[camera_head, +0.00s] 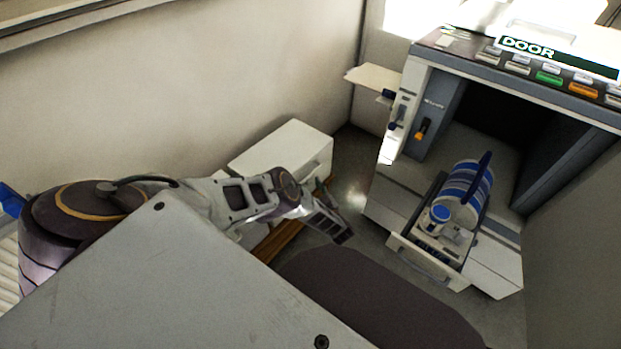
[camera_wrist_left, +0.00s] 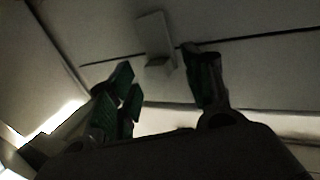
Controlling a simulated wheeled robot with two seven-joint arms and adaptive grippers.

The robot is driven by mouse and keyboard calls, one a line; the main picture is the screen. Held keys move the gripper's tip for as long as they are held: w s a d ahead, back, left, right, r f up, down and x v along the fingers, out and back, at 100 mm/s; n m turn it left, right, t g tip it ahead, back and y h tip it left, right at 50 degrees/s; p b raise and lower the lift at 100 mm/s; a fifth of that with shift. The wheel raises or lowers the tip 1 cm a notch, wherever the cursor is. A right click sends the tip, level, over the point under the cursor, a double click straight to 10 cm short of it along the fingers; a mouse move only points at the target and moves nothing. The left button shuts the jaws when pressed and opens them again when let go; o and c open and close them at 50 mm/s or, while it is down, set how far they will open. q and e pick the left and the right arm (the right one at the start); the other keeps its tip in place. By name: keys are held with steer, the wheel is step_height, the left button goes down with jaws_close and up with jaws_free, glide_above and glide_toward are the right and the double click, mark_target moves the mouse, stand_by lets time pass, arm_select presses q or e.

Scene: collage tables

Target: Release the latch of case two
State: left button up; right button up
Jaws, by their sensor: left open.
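My left gripper (camera_head: 332,224) is in the middle of the head view, beside a pale box-like case (camera_head: 285,148) standing by the wall. I cannot tell from the pictures whether this is case two. In the left wrist view the fingers of my left gripper (camera_wrist_left: 160,78) are apart, with nothing held between them. Ahead of them is a dim, pale surface with a dark seam, and a small raised block like a latch (camera_wrist_left: 154,38) sits across that seam. The gap between the fingertips and the block is hard to judge. My right gripper does not show.
A large machine (camera_head: 398,205) marked DOOR stands at the right with its compartment open. Its pulled-out drawer (camera_head: 428,262) holds a blue-and-white striped roll (camera_head: 463,183) and a blue-topped cup (camera_head: 437,216). A small shelf (camera_head: 373,77) juts out beside it. Walls close in the space.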

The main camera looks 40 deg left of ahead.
arm_select(q)
steer(key=shift+w+a, duration=0.2)
steer(key=shift+a, duration=0.1)
steer(key=shift+w+a, duration=0.1)
steer(key=shift+a, duration=0.15)
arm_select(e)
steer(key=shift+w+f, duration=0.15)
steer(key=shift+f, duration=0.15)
arm_select(q)
steer(key=c, duration=0.9)
steer(key=shift+f+b, duration=0.1)
steer(key=shift+b, duration=0.2)
steer(key=d+f+m+t+y+b, duration=0.1)
steer(key=y+b, duration=0.1)
steer(key=b, duration=0.3)
steer(key=d+f+m+t+y+b, duration=0.1)
steer(key=t+y+b, duration=0.1)
steer(key=b, duration=0.3)
steer(key=shift+d+m, duration=0.2)
steer(key=shift+m, duration=0.2)
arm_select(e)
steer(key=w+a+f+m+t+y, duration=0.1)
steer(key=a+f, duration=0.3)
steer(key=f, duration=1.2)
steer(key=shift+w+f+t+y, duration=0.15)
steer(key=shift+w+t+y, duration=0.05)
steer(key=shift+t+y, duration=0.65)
